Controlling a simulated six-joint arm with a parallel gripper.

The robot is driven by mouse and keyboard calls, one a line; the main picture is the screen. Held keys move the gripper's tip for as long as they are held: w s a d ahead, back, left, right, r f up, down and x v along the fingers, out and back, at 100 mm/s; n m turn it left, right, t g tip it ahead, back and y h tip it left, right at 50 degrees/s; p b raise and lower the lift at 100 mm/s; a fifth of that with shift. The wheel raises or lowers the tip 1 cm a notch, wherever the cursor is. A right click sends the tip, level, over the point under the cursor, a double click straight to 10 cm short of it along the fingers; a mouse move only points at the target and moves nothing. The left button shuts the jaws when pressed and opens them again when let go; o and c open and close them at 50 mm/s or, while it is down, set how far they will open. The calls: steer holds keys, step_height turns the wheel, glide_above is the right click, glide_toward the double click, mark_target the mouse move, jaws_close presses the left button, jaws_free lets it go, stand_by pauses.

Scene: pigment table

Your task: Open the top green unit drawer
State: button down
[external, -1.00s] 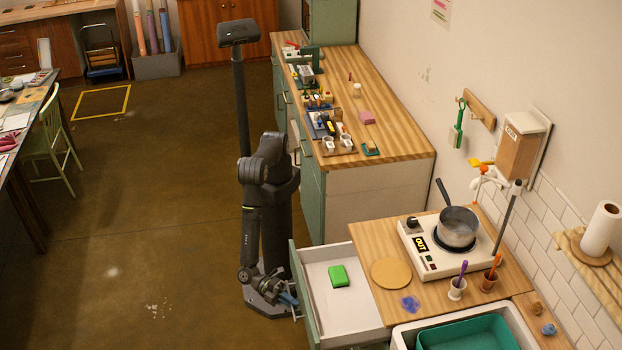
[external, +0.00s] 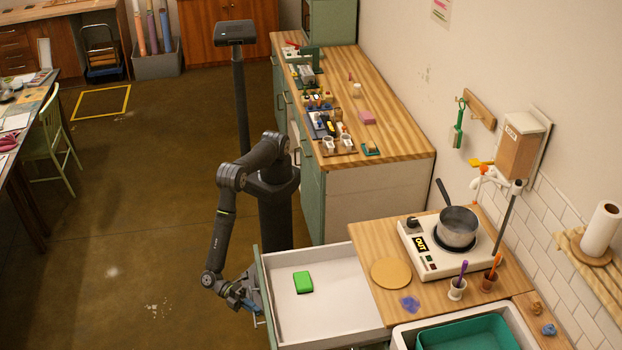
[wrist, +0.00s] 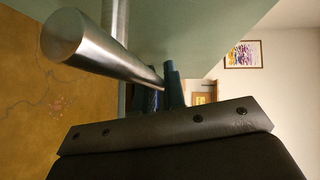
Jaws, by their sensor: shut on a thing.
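The top green unit drawer (external: 332,286) stands pulled well out from the unit under the hotplate counter. Its inside is pale and its front is green. A green block (external: 303,282) lies inside on the drawer floor. My gripper (external: 252,308) is at the outer side of the drawer front, shut on the drawer handle. In the wrist view the metal bar handle (wrist: 115,58) runs from the upper left to between my blue fingertips (wrist: 163,90). The green drawer front (wrist: 180,35) shows behind it.
The counter (external: 365,245) behind the drawer carries a hotplate with a pot (external: 457,228), a round tan mat (external: 391,273) and two cups with tools. A white sink with a teal basin (external: 468,335) is at the lower right.

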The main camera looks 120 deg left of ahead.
steer(key=c, duration=1.5)
jaws_free()
steer(key=shift+s, duration=0.1)
steer(key=s+r, duration=0.2)
steer(key=s, duration=1.5)
steer(key=shift+r, duration=0.25)
steer(key=shift+a, duration=0.1)
steer(key=w, duration=0.5)
steer(key=w+f, duration=0.1)
steer(key=w, duration=0.5)
steer(key=w+f, duration=0.1)
steer(key=w, duration=0.5)
steer(key=shift+w+f, duration=0.15)
steer(key=shift+f, duration=0.1)
